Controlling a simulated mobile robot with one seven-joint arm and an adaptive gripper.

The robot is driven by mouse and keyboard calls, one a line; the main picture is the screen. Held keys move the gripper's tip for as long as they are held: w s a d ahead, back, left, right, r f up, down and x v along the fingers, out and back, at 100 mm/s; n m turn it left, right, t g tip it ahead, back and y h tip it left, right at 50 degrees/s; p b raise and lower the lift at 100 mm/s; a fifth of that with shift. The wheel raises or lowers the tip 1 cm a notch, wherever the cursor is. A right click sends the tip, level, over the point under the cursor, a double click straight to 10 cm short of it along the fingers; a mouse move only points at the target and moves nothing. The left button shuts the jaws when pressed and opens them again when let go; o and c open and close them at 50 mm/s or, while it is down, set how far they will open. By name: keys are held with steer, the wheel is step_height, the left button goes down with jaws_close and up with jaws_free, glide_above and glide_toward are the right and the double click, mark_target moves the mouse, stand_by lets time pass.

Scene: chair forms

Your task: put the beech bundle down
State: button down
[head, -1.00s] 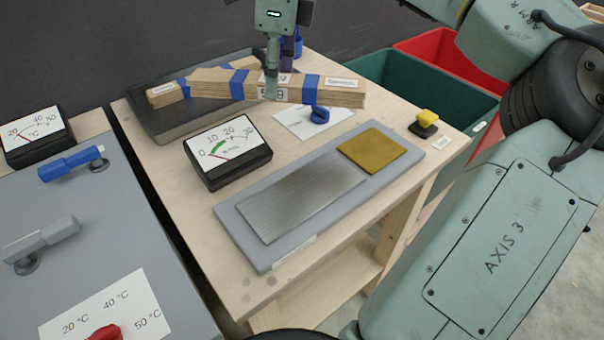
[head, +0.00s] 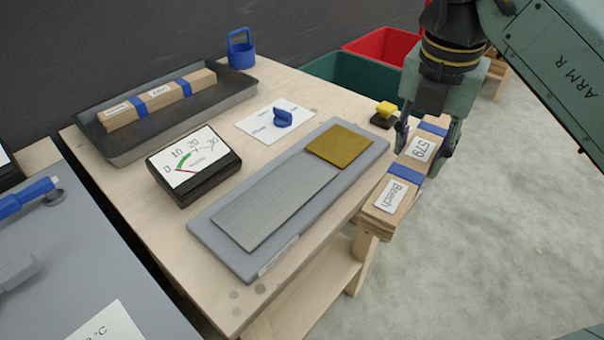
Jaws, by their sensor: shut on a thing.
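The beech bundle (head: 389,196) is a stack of pale wood strips with blue bands and labels reading "Beech" and "579". My gripper (head: 428,142) is shut on it and holds it in the air at the right edge of the bench, its near end in front of a bench leg. The wooden bench (head: 207,234) carries a grey plate (head: 214,226) with a ribbed metal pad (head: 275,206) and a brass-coloured pad (head: 340,144). A second banded bundle (head: 165,100) lies in the dark tray (head: 117,152) at the back left.
A dial meter (head: 194,165), a card with a blue knob (head: 282,118), a yellow-topped button (head: 384,114) and a blue weight-like object (head: 241,51) stand on the bench. Green (head: 345,79) and red (head: 381,43) bins stand behind. Open grey floor lies to the right.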

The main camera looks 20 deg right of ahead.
steer(key=shift+s+d+m, duration=0.3)
steer(key=shift+s+m, duration=0.1)
steer(key=shift+s, duration=0.05)
steer(key=shift+a, duration=0.15)
steer(key=p, duration=0.4)
glide_above(317, 181)
steer(key=shift+s+f, duration=0.3)
steer(key=shift+f, duration=0.4)
steer(key=f, duration=0.1)
steer(key=f+p, duration=0.1)
steer(key=shift+w+a+f+p, duration=0.1)
steer(key=shift+a+f+p, duration=0.15)
steer(key=shift+f+p, duration=0.15)
steer(key=shift+f, duration=0.45)
steer(key=shift+f+b, duration=0.25)
steer(key=shift+b, duration=0.1)
steer(key=c, duration=1)
jaws_free()
steer(key=shift+r, duration=0.1)
